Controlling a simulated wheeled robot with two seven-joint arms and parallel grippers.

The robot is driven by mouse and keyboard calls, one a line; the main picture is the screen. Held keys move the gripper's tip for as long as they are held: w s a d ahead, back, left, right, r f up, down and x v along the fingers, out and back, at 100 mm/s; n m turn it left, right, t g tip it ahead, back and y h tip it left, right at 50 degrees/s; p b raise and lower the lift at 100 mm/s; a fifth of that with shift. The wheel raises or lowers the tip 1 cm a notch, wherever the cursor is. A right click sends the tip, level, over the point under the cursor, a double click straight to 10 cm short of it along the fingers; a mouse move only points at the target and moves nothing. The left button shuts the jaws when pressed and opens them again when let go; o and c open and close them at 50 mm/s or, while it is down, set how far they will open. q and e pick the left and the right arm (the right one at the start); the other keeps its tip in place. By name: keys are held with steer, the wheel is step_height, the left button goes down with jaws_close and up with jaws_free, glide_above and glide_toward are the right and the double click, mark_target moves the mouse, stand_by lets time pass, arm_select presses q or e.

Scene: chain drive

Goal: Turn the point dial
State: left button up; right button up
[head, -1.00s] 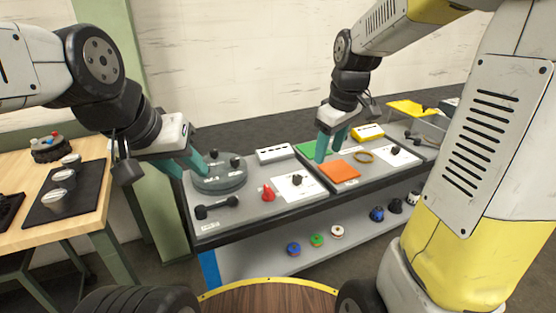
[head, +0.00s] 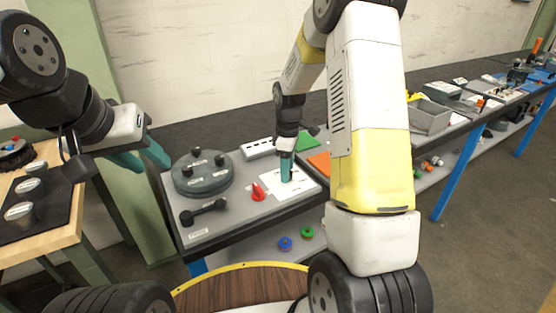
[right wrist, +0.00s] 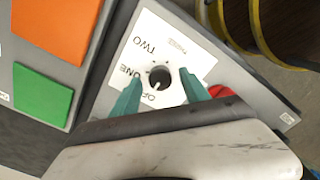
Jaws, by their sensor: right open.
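The point dial (right wrist: 160,77) is a round black knob with a pale pointer mark. It sits on a white plate (right wrist: 147,38) printed OFF, ONE and TWO, which also shows in the head view (head: 303,187). My right gripper (right wrist: 160,93) is open, its two teal fingers on either side of the knob. Contact with the knob cannot be told. In the head view my right gripper (head: 287,168) stands over the plate and hides the dial. My left gripper (head: 148,158) is open and empty, left of the bench.
Beside the plate are a red pointed piece (head: 258,191), a black dumbbell-shaped handle (head: 203,212) and a grey round turntable (head: 203,180) with black knobs. Orange (right wrist: 57,22) and green (right wrist: 42,96) squares lie on the neighbouring panel. A white box (head: 258,148) stands behind.

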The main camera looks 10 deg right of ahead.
steer(key=shift+f, duration=0.6)
steer(key=shift+c, duration=0.2)
jaws_close()
steer(key=shift+m, duration=0.4)
steer(key=m, duration=1.1)
